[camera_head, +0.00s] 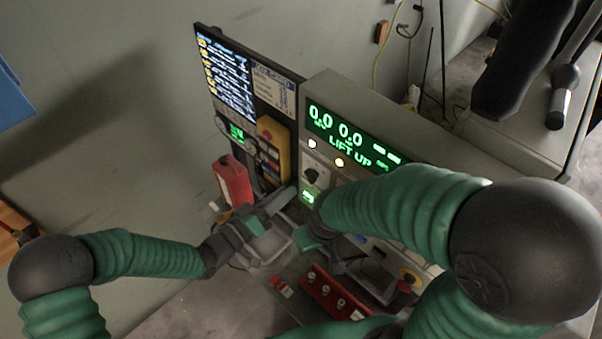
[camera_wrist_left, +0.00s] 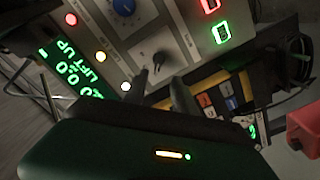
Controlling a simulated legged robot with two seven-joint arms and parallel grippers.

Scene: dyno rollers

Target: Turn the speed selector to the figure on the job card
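The speed selector (camera_head: 312,176), a black pointer knob on a pale plate, is on the grey console below the white lamp. It also shows in the left wrist view (camera_wrist_left: 160,62), just beyond my left fingertips. My left gripper (camera_head: 282,201) is beside the selector; in the left wrist view its fingers (camera_wrist_left: 166,87) are apart with nothing between them, and I see no clear contact with the knob. A pale card (camera_head: 270,86), apparently the job card, is on the dark board; its figure is too small to read. My right gripper (camera_head: 322,243) is low before the console, its fingers unclear.
The console display (camera_head: 345,137) reads 0.0, 0.0 and LIFT UP. A small green digit (camera_head: 308,196) glows below the selector. A blue dial (camera_wrist_left: 122,8) is nearby on the panel. A red box (camera_head: 233,182) and a yellow-framed unit (camera_head: 273,148) stand left of the console.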

